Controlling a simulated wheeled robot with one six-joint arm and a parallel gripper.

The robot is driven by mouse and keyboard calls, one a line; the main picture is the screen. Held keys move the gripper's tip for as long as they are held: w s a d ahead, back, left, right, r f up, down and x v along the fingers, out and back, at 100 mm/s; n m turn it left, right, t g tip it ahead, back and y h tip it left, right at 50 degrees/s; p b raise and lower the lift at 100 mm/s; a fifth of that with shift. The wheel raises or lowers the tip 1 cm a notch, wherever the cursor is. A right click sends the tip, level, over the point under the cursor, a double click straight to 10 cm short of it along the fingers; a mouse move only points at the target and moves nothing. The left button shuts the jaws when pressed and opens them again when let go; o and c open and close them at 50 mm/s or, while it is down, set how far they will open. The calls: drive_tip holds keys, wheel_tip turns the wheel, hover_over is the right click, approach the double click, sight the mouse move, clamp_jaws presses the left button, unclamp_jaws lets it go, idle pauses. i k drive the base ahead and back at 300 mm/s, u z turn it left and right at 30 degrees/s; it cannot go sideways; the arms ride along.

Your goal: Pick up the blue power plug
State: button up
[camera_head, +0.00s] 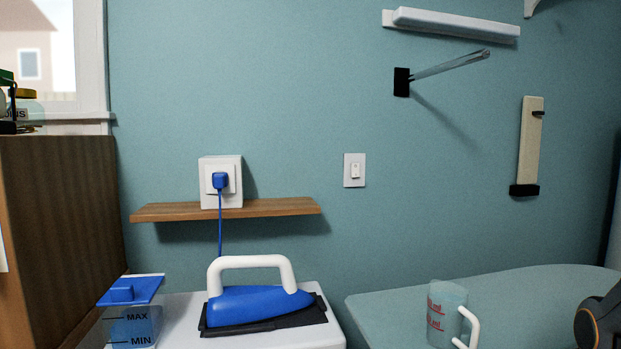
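The blue power plug (220,181) sits in a white wall socket (207,189) above the left part of a narrow wooden shelf. Its blue cord (220,232) hangs straight down past the front of the shelf toward a blue iron (250,304) with a white handle. A dark part of my arm shows at the lower right edge, far from the plug. The fingers of my gripper cannot be made out.
The wooden shelf (285,207) juts out just below the socket. A blue-lidded water tank (130,312) stands left of the iron. A clear measuring cup (446,312) stands on the pale board (540,290) at right. A metal rod (450,65) sticks out from the wall.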

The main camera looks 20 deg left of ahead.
sight(219, 180)
drive_tip(key=z, duration=1.65)
drive_tip(key=k, duration=1.4)
drive_tip(key=u, duration=1.5)
drive_tip(key=i, duration=0.25)
drive_tip(key=u, duration=0.25)
